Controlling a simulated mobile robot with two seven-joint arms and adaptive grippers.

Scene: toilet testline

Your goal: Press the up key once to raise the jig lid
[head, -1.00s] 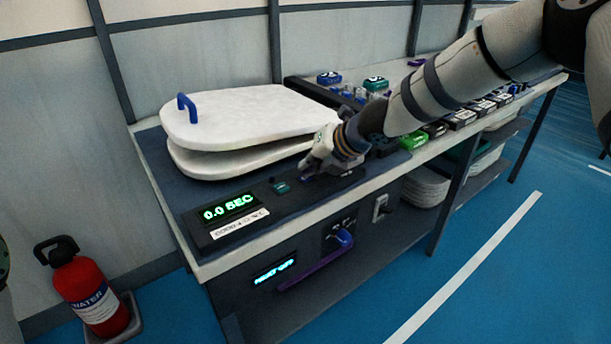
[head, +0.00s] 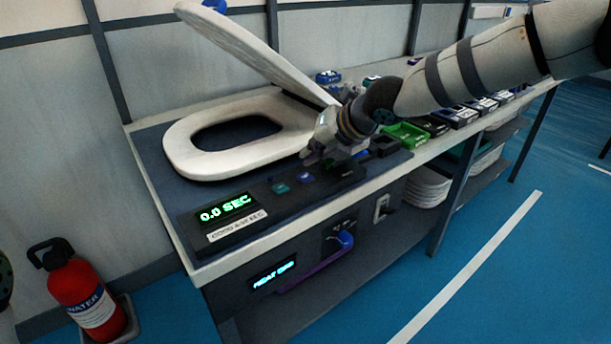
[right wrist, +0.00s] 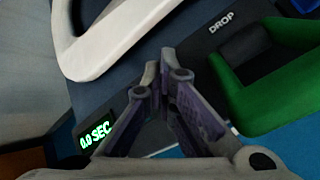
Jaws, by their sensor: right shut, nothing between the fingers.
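The white lid (head: 270,55) with a blue handle stands tilted up and open above the white seat ring (head: 180,155), which lies flat on the bench jig. A teal key (head: 281,188) and a blue key (head: 305,178) sit on the dark control panel; their markings are too small to read. My right gripper (head: 310,160) is shut and empty, just behind and above the blue key, apparently clear of it. In the right wrist view its fingertips (right wrist: 162,75) meet, with the seat ring at upper left. My left gripper is not in view.
The panel display (head: 226,209) reads 0.0 SEC. A green bin (head: 405,133) and several dark bins line the bench to the right of my gripper. A purple bar handle (head: 318,268) is on the bench front. A red extinguisher (head: 82,290) stands on the floor at left.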

